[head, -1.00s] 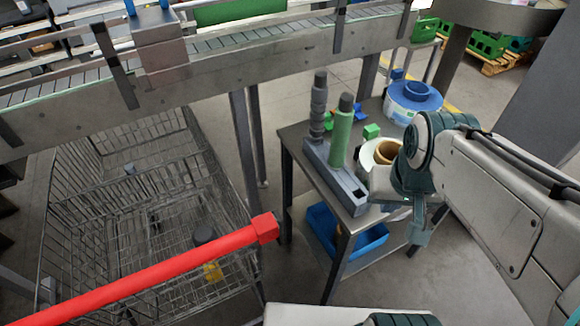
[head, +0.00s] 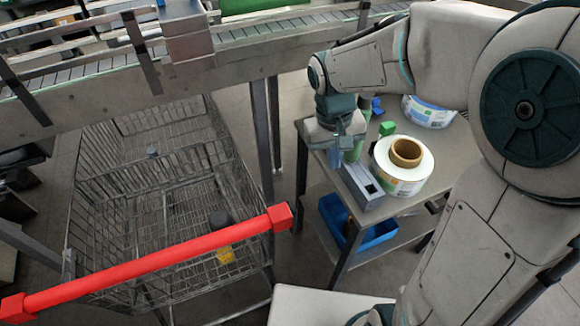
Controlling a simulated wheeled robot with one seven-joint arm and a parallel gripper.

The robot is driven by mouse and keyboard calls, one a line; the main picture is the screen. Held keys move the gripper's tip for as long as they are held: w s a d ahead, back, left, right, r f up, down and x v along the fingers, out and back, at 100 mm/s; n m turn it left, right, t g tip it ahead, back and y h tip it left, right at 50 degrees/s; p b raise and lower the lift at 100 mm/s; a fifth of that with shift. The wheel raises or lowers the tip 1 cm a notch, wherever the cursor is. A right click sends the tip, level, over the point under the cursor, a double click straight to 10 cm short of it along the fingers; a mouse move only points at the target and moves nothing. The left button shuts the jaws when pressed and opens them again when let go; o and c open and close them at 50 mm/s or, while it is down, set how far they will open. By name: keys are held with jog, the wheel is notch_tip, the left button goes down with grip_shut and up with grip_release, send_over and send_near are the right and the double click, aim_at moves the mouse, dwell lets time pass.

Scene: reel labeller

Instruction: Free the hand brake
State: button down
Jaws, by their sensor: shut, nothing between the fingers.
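A grey lever base (head: 360,188) sits on the small metal table (head: 405,205). A green upright handle (head: 354,152) rises from it, mostly hidden behind my gripper. The dark grey upright handle beside it is hidden by my arm now. My gripper (head: 334,157) is over the far part of the base, pointing down, shut with nothing held. I cannot tell whether it touches a handle. Which handle is the hand brake does not show.
A white label reel (head: 415,170) and a blue-and-white reel (head: 428,115) stand right of the base. A green block (head: 387,128) lies near. A blue bin (head: 380,237) is on the lower shelf. A wire cart with a red bar (head: 150,262) stands left.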

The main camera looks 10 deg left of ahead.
jog(key=w+a+f+n+g+p, duration=0.1)
jog(key=a+f, duration=0.2)
jog(key=a, duration=0.4)
jog(key=w+a+f+n+g, duration=0.1)
jog(key=a+f, duration=0.2)
jog(key=a, duration=0.3)
jog(key=shift+a+f+n+p, duration=0.3)
jog(key=shift+a+p, duration=0.1)
jog(key=shift+f, duration=0.1)
jog(key=s+d+f+p, duration=0.3)
jog(key=s+f, duration=0.2)
jog(key=f, duration=0.4)
jog(key=shift+s+d+f, duration=0.2)
jog(key=shift+s+d, duration=0.05)
jog(key=shift+s, duration=0.1)
jog(key=shift+d, duration=0.1)
